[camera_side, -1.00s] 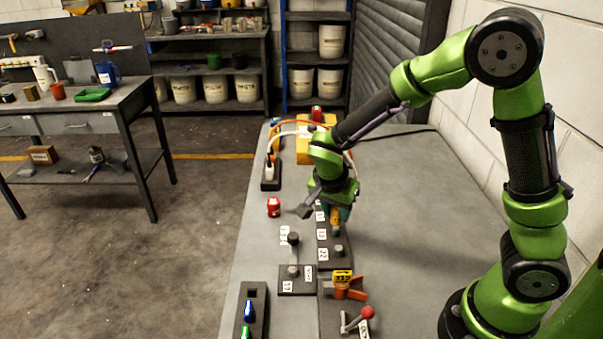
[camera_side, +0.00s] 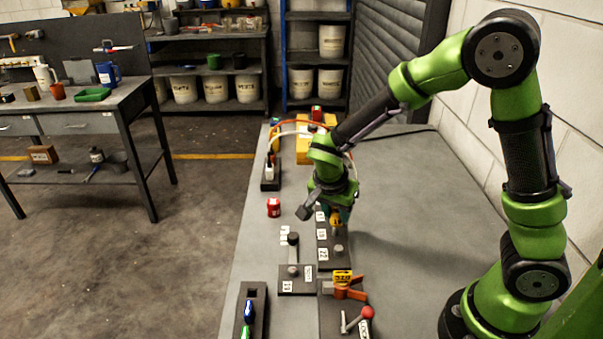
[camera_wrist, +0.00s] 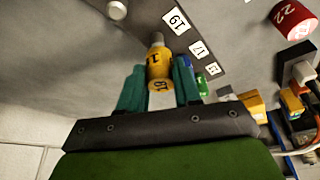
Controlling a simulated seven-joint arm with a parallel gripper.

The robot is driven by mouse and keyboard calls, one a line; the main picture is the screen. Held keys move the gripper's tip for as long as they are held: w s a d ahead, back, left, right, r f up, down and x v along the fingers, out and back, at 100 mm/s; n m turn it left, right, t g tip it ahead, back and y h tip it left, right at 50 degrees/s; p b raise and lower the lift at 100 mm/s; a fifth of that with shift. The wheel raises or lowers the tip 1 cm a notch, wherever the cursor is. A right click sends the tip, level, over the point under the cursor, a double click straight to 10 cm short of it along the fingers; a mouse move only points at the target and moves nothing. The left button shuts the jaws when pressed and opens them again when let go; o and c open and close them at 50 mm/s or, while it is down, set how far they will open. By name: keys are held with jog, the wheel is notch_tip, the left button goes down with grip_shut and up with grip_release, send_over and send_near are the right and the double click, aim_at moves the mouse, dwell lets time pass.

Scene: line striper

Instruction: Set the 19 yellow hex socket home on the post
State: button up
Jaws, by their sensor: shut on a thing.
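The yellow hex socket (camera_wrist: 158,66), marked 19, is held between the two teal fingers of my gripper (camera_wrist: 159,84). In the side view the yellow socket (camera_side: 336,226) shows under my gripper (camera_side: 337,212), low over the dark rail (camera_side: 326,262). In the wrist view a short grey cylinder (camera_wrist: 157,38) shows at the socket's far end, beside the 19 label (camera_wrist: 175,20). I cannot tell whether the socket is around a post there or only above it. Another grey post (camera_wrist: 117,9) stands farther along the rail and also shows in the side view (camera_side: 338,248).
A red socket (camera_side: 273,207) stands left of the rail. A dark block with a lever (camera_side: 293,240) and an orange-and-yellow fixture (camera_side: 347,285) are nearer the front. A red-knobbed lever (camera_side: 366,313) is at the front edge. The table's right side is clear.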

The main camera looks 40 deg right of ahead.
jog(key=shift+f, duration=1.75)
dwell(0.8)
jog(key=o, duration=1.4)
jog(key=shift+v, duration=3.5)
